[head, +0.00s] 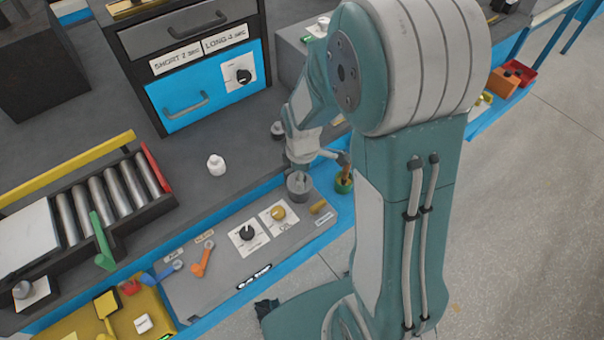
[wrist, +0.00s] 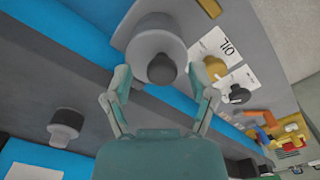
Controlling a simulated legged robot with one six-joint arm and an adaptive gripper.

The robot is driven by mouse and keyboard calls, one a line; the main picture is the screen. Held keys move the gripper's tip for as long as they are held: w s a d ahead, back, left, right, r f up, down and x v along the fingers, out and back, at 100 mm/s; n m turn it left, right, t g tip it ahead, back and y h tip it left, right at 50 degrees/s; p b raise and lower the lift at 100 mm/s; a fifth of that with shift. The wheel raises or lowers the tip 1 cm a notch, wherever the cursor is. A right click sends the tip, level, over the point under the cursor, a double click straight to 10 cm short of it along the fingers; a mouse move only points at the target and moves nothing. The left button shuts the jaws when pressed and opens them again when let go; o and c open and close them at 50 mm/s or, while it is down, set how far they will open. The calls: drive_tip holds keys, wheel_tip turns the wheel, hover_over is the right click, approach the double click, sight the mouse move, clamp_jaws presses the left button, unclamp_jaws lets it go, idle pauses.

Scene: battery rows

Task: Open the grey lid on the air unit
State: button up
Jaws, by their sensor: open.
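The grey lid (head: 299,184) is a round cap with a raised knob, at the right part of the grey control panel (head: 215,262) in the head view. In the wrist view the lid (wrist: 150,48) is at the top centre, with its darker knob facing the camera. My gripper (wrist: 160,80) is open, with one finger on either side of the knob and visible gaps beside it. In the head view my gripper (head: 318,160) is just above the lid, partly covered by my arm. Whether the fingers touch the lid cannot be told.
A yellow dial (head: 278,213) and a black dial (head: 247,233) are beside the lid. A green and orange part (head: 344,183) is close on its right. A blue-fronted drawer unit (head: 206,92) stands behind.

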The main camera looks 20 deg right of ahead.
drive_tip(key=shift+a, duration=0.2)
clamp_jaws()
